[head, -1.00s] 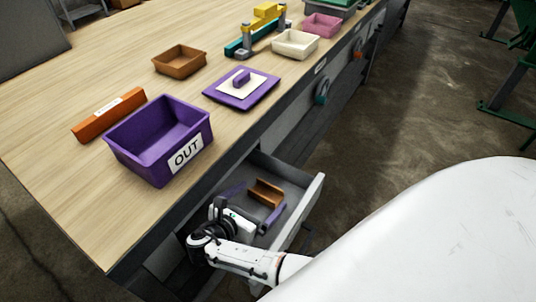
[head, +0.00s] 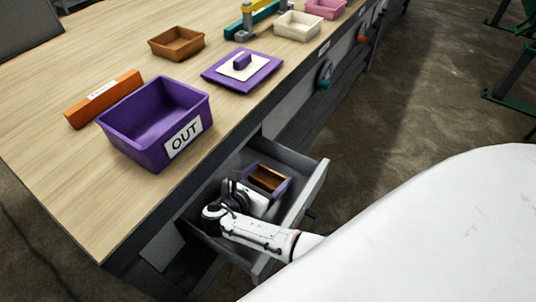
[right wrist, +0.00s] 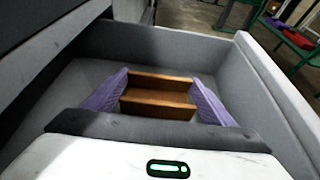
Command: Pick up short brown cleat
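The short brown cleat (head: 267,179), a small channel-shaped piece, lies in the open grey drawer. In the right wrist view the cleat (right wrist: 158,97) lies crosswise ahead of my right gripper, its ends close to the purple fingers. My right gripper (head: 264,182) reaches down into the drawer with its fingers spread, one on either side of the cleat. The right wrist view shows this gripper (right wrist: 158,95) too. I cannot tell whether the fingers touch the cleat. My left gripper is not in view.
The drawer's (head: 311,189) walls stand close around the gripper. On the bench above are a purple bin marked OUT (head: 154,124), an orange-brown labelled bar (head: 104,98), a brown tray (head: 176,43), a purple lid (head: 242,70) and a cream tray (head: 298,26).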

